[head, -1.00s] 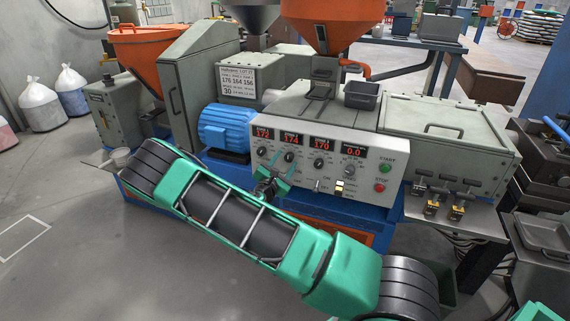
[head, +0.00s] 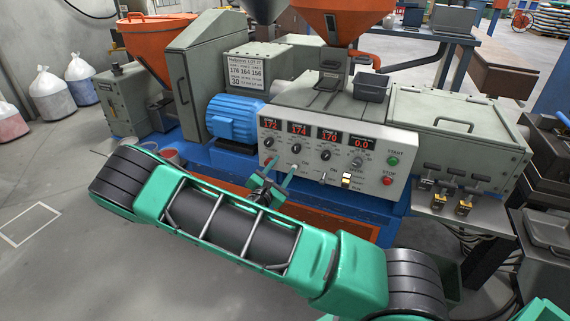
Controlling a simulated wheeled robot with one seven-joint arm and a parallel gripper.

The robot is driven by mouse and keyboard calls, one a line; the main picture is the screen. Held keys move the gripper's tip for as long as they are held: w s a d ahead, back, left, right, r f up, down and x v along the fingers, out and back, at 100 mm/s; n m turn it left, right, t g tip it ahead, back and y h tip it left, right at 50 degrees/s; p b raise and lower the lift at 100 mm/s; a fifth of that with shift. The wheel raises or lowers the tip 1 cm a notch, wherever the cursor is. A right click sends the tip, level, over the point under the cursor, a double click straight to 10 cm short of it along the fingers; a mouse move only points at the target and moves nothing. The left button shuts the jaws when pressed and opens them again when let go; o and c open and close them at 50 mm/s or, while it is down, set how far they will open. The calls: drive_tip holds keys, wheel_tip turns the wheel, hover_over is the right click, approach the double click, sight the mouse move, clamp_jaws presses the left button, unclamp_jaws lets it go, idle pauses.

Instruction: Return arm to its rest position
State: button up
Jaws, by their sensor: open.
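My green and black arm stretches across the lower half of the head view, in front of the machine. My gripper (head: 281,166) shows just above the arm's middle link, its two greenish fingers apart and pointing toward the control panel (head: 312,172). Nothing shows between the fingers. The lower part of the gripper is hidden behind my arm. I cannot tell whether the fingertips touch the panel or stand clear of it. The panel carries several dark knobs, red number displays, a green START button (head: 393,160) and a red STOP button (head: 389,181).
The grey machine stands on a blue base, with an orange hopper (head: 343,20) above and a blue motor (head: 235,120) at left. A dark tray (head: 371,87) sits on top. Several bags (head: 48,98) stand at far left. Bare floor (head: 60,270) lies at lower left.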

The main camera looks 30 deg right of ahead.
drive_tip(key=shift+s+a, duration=0.25)
drive_tip(key=shift+a, duration=0.05)
drive_tip(key=shift+d, duration=0.1)
drive_tip(key=s+d+r+m+g+y, duration=0.2)
drive_tip(key=s+d+m+g, duration=0.4)
drive_tip(key=s+m, duration=0.25)
drive_tip(key=s+d+r+m+g+y, duration=0.2)
drive_tip(key=s+d+m+g, duration=0.45)
drive_tip(key=s, duration=0.25)
drive_tip(key=s+a+r+m+y, duration=0.3)
drive_tip(key=s+r, duration=0.1)
drive_tip(key=s, duration=0.3)
drive_tip(key=s+a+r+m+t+y, duration=0.1)
drive_tip(key=s+a+r+m+y, duration=0.3)
drive_tip(key=s, duration=0.3)
drive_tip(key=s+a+r+m+y, duration=0.3)
drive_tip(key=s+r+m, duration=0.1)
drive_tip(key=s, duration=0.4)
drive_tip(key=shift+a+r, duration=0.15)
drive_tip(key=shift+a, duration=0.2)
drive_tip(key=shift+t, duration=0.25)
